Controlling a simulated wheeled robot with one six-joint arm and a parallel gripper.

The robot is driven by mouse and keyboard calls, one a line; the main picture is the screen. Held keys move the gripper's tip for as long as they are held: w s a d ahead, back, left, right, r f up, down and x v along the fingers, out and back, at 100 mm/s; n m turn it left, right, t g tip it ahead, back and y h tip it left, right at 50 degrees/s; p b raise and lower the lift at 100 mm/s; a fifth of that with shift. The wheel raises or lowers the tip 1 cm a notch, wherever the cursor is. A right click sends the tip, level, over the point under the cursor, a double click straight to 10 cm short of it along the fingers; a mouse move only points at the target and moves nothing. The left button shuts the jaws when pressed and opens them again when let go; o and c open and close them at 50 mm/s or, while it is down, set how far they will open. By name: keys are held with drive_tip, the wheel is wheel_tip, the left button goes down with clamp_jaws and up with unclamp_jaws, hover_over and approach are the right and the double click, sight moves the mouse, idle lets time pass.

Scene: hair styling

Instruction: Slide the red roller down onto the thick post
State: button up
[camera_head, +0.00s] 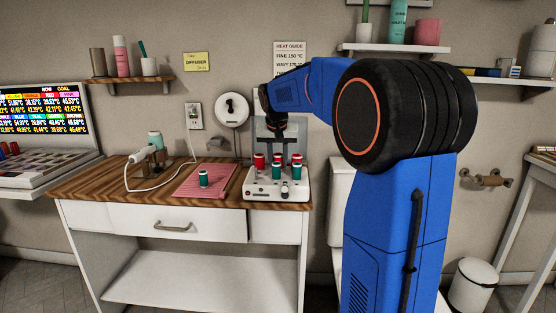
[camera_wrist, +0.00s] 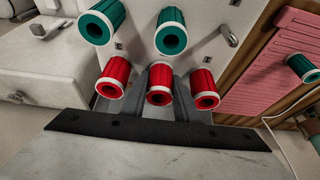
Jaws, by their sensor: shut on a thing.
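My gripper (camera_head: 277,143) reaches down over the white roller heater (camera_head: 262,192). In the wrist view its two fingers (camera_wrist: 160,72) are shut on the middle red roller (camera_wrist: 159,84). Other red rollers stand on either side, left (camera_wrist: 114,76) and right (camera_wrist: 205,88). Two teal rollers, left (camera_wrist: 100,21) and right (camera_wrist: 170,32), stand in another row of the heater.
A pink mat (camera_head: 190,187) with a standing teal roller (camera_head: 203,179) lies left of the heater on the wooden counter (camera_head: 100,183). A corded white device (camera_head: 143,154) rests further left. A shelf with pots (camera_head: 130,79) hangs above.

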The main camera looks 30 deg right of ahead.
drive_tip(key=o, duration=1.1)
drive_tip(key=shift+f, duration=0.1)
drive_tip(key=v, duration=1.7)
drive_tip(key=shift+r, duration=0.25)
drive_tip(key=shift+s, duration=0.1)
drive_tip(key=s+a+f+n+y, duration=0.1)
drive_tip(key=s+a+f, duration=0.4)
drive_tip(key=s+f, duration=0.5)
drive_tip(key=s+a+f+n, duration=0.3)
drive_tip(key=s+a+f, duration=0.1)
drive_tip(key=s+f, duration=0.6)
drive_tip(key=s+a+f+n+t+y, duration=0.1)
drive_tip(key=s+a+f, duration=0.4)
drive_tip(key=s+f, duration=0.5)
drive_tip(key=s+n, duration=0.1)
drive_tip(key=s, duration=0.3)
drive_tip(key=shift+a+n+y, duration=0.3)
drive_tip(key=shift+n, duration=0.1)
